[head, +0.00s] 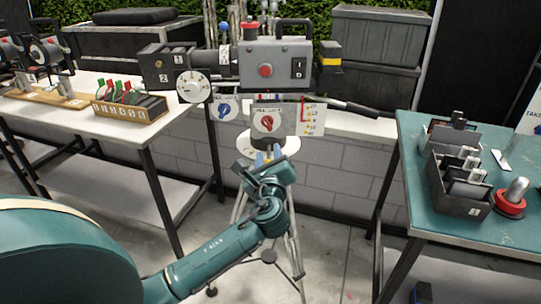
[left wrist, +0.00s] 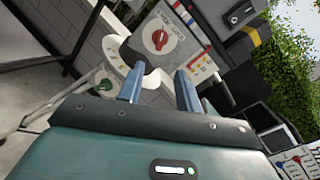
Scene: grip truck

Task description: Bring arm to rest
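My left arm comes in from the left in the head view. Its gripper (head: 265,158) is in front of the tripod head, just below a white panel with a red knob (head: 267,123). In the left wrist view the two blue fingers of my left gripper (left wrist: 159,90) stand apart with nothing between them. The red knob (left wrist: 159,38) shows beyond the fingers, apart from them. A grey camera (head: 275,62) sits above the knob on the tripod. My right gripper is in neither view.
A teal table (head: 470,230) at right holds a black box (head: 458,185) and a red-based knob (head: 511,197). Grey cases (head: 375,40) stand behind. The tripod legs (head: 293,255) stand behind my left forearm.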

